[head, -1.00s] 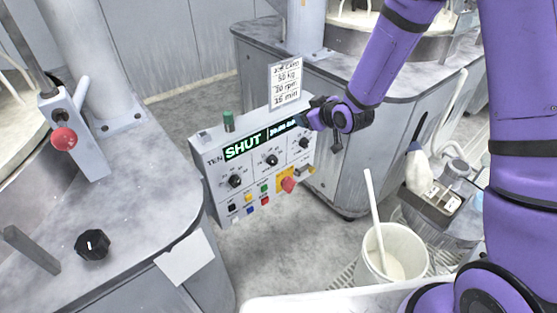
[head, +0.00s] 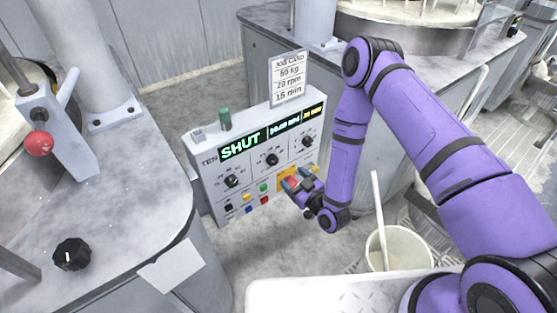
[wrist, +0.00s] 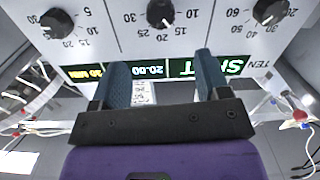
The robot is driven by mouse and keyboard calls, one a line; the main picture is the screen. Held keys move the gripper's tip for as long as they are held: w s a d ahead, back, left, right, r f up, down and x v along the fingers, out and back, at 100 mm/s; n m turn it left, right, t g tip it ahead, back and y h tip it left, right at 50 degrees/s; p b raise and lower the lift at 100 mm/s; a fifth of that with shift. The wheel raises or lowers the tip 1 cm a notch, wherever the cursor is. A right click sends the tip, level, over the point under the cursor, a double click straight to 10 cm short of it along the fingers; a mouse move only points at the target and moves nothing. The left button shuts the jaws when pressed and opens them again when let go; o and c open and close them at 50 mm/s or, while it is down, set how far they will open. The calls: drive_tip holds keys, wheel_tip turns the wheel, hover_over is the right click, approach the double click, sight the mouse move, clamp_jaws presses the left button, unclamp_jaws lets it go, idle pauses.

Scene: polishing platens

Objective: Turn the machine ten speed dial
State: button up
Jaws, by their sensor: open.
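The machine ten control panel (head: 206,200) has three black dials in a row under a display reading SHUT, a 20.00 rpm figure and a yellow figure. The middle dial (head: 271,160), with a scale from 10 to 30, also shows upside down at the top of the wrist view (wrist: 160,12).
The left dial (head: 231,181) and right dial (head: 308,141) flank the middle one. Small coloured buttons (head: 249,198) sit below. A job card (head: 289,78) reads 50 kg, 20 rpm, 15 min. A white bucket with a stick (head: 399,250) stands at right.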

sight(275, 162)
drive_tip(key=shift+t, duration=0.3)
drive_tip(key=x, duration=0.6)
drive_tip(key=f+x, duration=0.1)
drive_tip(key=x, duration=0.3)
drive_tip(key=shift+a, duration=0.2)
drive_tip(key=c, duration=0.9)
